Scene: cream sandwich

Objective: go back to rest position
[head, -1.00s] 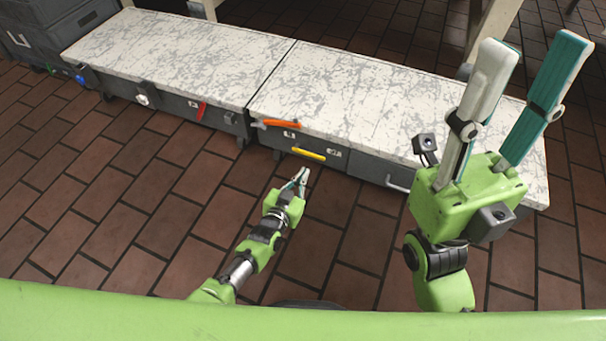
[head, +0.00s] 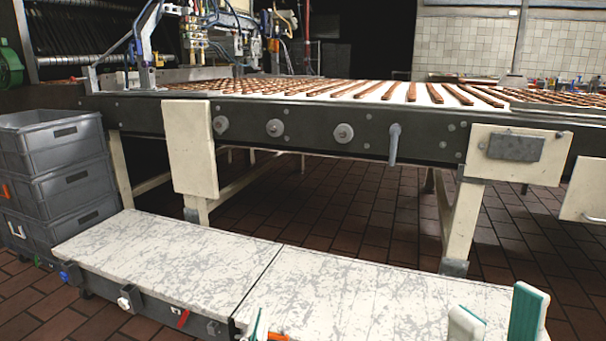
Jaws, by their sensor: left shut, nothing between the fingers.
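My left gripper (head: 257,325) shows only as small fingertips at the bottom edge, near the front of the low marble-topped bench (head: 170,250). It is shut and empty.
A long conveyor (head: 330,112) with rows of brown bars stands behind the bench on cream legs. Grey stacked crates (head: 62,190) stand at the left. Tiled floor (head: 340,215) shows beneath the conveyor.

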